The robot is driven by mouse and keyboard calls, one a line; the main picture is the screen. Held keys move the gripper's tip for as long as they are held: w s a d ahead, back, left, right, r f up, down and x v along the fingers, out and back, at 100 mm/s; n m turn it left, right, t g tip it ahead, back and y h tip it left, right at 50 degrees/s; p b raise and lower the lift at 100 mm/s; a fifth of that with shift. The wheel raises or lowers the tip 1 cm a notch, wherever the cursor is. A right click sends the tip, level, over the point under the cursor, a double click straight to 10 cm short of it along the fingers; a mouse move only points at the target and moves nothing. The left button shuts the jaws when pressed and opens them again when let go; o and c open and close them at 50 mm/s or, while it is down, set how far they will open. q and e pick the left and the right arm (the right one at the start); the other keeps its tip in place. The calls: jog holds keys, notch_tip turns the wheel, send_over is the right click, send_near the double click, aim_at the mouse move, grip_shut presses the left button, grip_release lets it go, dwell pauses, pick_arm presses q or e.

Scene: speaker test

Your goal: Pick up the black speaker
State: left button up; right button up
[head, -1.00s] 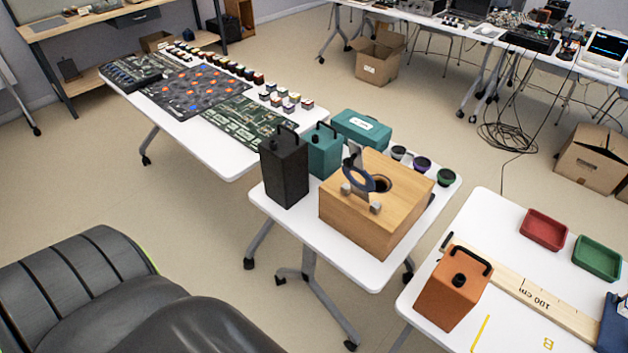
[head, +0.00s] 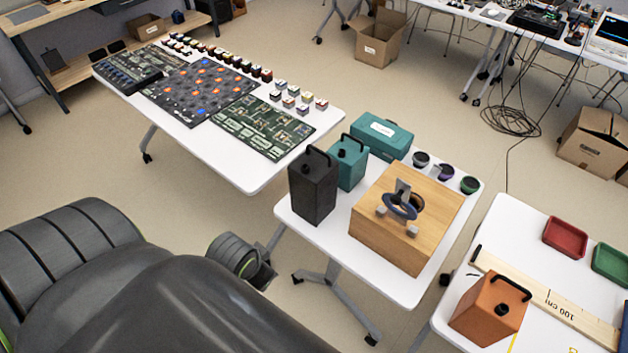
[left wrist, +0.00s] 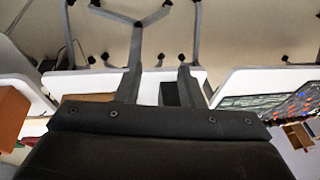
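The black speaker (head: 314,187), a tall dark box with a top handle, stands upright on the left part of the middle white table (head: 383,283). In the left wrist view, my left gripper (left wrist: 158,76) is open, its two fingers apart with nothing held. A dark shape (left wrist: 170,94) on a white tabletop shows between the fingers, perhaps the black speaker. My left fingers are not seen in the head view; only dark arm parts show at lower left. My right gripper is not in view.
A teal speaker (head: 347,162) stands close behind the black one. A wooden box (head: 385,242) with a ring on top is to its right. A teal case (head: 381,136) lies at the back. An orange speaker (head: 489,309) stands on the right table.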

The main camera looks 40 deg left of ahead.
pick_arm(q)
jog(key=w+a+r+m, duration=0.2)
jog(key=w+r+m, duration=0.25)
jog(key=w, duration=0.45)
jog(key=w+a+r+m, duration=0.25)
jog(key=w+m, duration=0.35)
jog(key=w, duration=0.4)
jog(key=w+a+r+m+g+h, duration=0.1)
jog(key=w+a+r+m, duration=0.1)
jog(key=w+r+m, duration=0.35)
jog(key=w+a+r+m+h, duration=0.1)
jog(key=w+a+r+m, duration=0.1)
jog(key=w+r, duration=0.65)
jog(key=b, duration=0.8)
send_near(318, 150)
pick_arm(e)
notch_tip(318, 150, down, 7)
pick_arm(q)
jog(key=p+x, duration=0.4)
jog(key=x, duration=0.3)
jog(key=shift+w+d+f, duration=0.15)
jog(key=shift+f, duration=0.4)
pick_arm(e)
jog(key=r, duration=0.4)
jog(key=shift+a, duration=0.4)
